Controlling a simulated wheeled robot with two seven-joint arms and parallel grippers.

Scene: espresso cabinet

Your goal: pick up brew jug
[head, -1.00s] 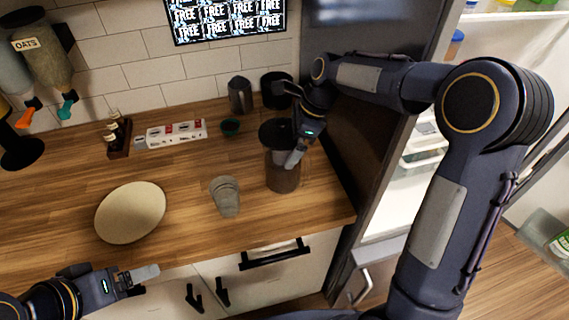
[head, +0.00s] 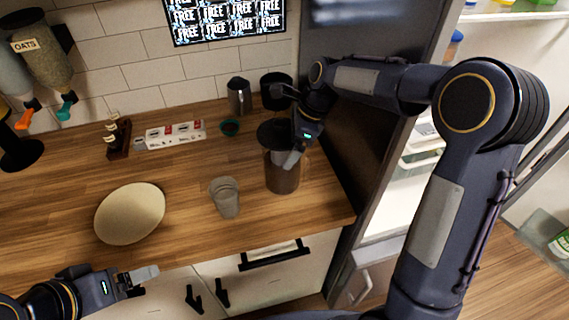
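The brew jug appears to be the tall brown see-through cylinder with a dark lid (head: 281,172), upright on the wooden counter near its right end. My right gripper (head: 293,158) is at the jug's right side, with a pale finger overlapping the jug's upper wall. The other finger is hidden, so I cannot tell whether it is closed on the jug. My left gripper (head: 140,276) is empty, low at the left in front of the counter edge, far from the jug. Its finger gap is not clear.
A grey cup (head: 226,198) stands left of the jug. A cream plate (head: 130,213) lies further left. A dark fridge side (head: 345,130) bounds the right.

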